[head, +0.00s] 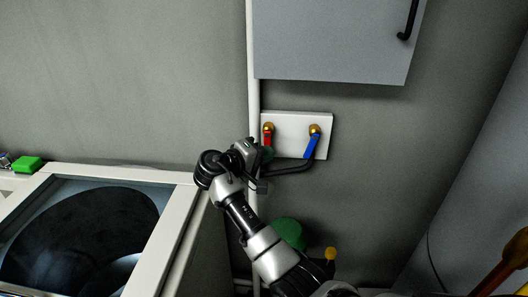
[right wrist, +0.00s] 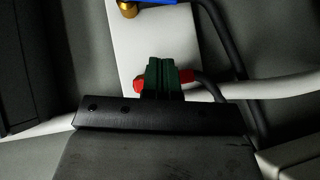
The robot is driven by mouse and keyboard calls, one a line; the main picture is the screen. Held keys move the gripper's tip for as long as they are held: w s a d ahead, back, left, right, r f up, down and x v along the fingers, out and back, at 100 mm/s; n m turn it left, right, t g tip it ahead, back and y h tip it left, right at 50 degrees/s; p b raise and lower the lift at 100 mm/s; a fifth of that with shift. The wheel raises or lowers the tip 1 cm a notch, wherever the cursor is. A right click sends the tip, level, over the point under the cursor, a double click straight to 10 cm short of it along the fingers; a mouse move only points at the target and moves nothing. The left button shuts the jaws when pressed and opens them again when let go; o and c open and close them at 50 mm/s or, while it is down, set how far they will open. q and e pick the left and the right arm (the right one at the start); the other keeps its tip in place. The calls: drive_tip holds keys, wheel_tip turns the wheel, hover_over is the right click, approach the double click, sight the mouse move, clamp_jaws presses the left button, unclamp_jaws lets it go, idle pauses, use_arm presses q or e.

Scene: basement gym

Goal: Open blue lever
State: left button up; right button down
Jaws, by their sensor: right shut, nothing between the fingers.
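The blue lever (head: 311,146) hangs from a brass valve on the right side of a white wall plate (head: 290,121). It slants down and slightly left. In the right wrist view only a strip of the blue lever (right wrist: 157,1) shows at the top edge. The red lever (head: 267,138) hangs on the left side of the plate. My right gripper (head: 266,153) is at the plate's lower left, by the red lever and left of the blue one. In the right wrist view its green fingertips (right wrist: 162,74) are shut and overlap the red lever (right wrist: 187,76); contact cannot be told. My left gripper is out of view.
A grey wall cabinet (head: 335,40) hangs above the plate. A pale vertical pipe (head: 253,95) runs left of it, and a dark hose (head: 290,170) passes below. A white-framed top-loading machine (head: 172,240) stands at left. A green round object (head: 288,232) is below.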

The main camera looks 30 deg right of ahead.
sight(305, 154)
drive_tip(key=s+p+x, duration=0.2)
drive_tip(key=p+x, duration=0.1)
drive_tip(key=x, duration=0.6)
drive_tip(key=shift+s+d+f, duration=0.3)
drive_tip(key=shift+d+f, duration=0.05)
drive_tip(key=shift+f, duration=0.05)
drive_tip(key=shift+f, duration=0.1)
drive_tip(key=shift+s+d+f+n+h+b, duration=0.2)
drive_tip(key=shift+d+f+n+h+b, duration=0.1)
drive_tip(key=shift+n+h+b, duration=0.25)
drive_tip(key=shift+s+d+f+n+h+b, duration=0.2)
drive_tip(key=shift+d+f+n+h+b, duration=0.1)
drive_tip(key=shift+n+h+b, duration=0.2)
drive_tip(key=shift+r+t, duration=0.1)
drive_tip(key=shift+t, duration=0.2)
